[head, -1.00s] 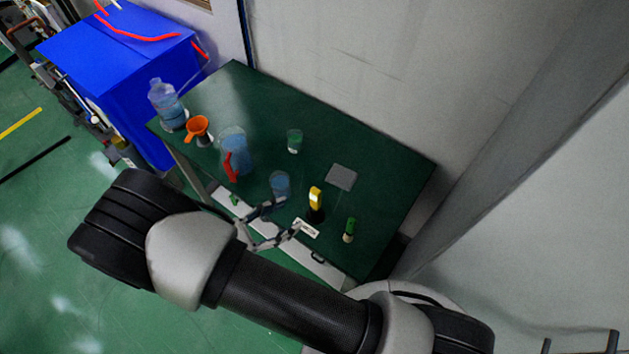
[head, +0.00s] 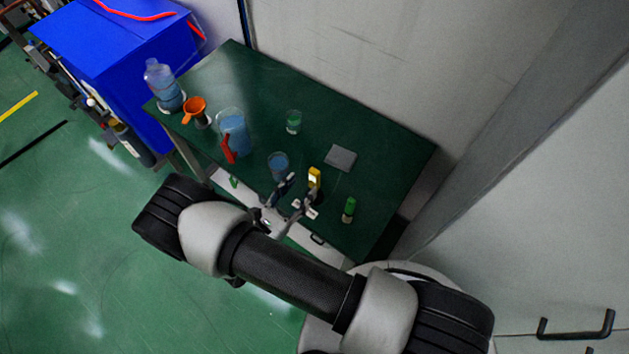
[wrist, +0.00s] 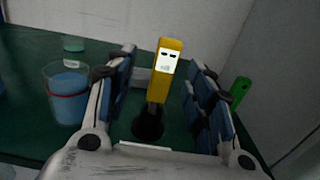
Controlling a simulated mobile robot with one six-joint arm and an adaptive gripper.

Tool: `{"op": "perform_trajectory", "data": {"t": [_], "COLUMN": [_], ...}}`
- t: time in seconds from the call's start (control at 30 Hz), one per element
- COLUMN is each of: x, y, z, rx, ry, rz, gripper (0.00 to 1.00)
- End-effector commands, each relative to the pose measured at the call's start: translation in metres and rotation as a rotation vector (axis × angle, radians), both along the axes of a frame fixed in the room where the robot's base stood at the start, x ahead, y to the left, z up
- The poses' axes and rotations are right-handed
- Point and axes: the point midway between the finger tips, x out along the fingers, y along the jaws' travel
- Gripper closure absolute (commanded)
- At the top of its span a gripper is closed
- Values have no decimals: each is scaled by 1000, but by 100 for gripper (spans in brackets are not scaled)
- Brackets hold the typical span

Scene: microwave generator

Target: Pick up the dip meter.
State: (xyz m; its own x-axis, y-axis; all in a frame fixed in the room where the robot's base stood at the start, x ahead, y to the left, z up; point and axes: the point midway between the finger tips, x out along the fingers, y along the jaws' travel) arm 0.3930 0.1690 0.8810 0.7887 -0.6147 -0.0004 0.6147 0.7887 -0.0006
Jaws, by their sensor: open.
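The dip meter (head: 314,177) is a yellow upright device on the green table. The wrist view shows the yellow dip meter (wrist: 166,70) with a white display face and a dark round base (wrist: 147,124) below it. My gripper (head: 300,187) is open and just in front of it in the head view. In the wrist view my gripper (wrist: 163,58) has one blue-padded finger on each side of the meter, with gaps visible on both sides. I cannot tell how deep the meter sits between the fingers.
A beaker of blue liquid (head: 278,166) stands close left of my gripper. A green tool (head: 349,209) stands to the right, and a grey square (head: 340,158) lies behind. A jug (head: 234,130), orange funnel (head: 194,108) and bottle (head: 162,84) are farther left. The back right tabletop is clear.

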Motion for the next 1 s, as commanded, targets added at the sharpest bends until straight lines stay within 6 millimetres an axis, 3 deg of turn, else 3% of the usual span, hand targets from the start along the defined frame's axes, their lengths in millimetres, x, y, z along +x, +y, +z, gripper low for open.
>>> {"op": "perform_trajectory", "data": {"t": [0.5, 0.8, 1.0], "x": [38, 43, 43], "y": [-41, -44, -44], "z": [-10, -9, -9], "rx": [1, 1, 1], "ry": [0, -1, -1], "rz": [-4, 0, 0], "gripper": [52, 52, 64]}}
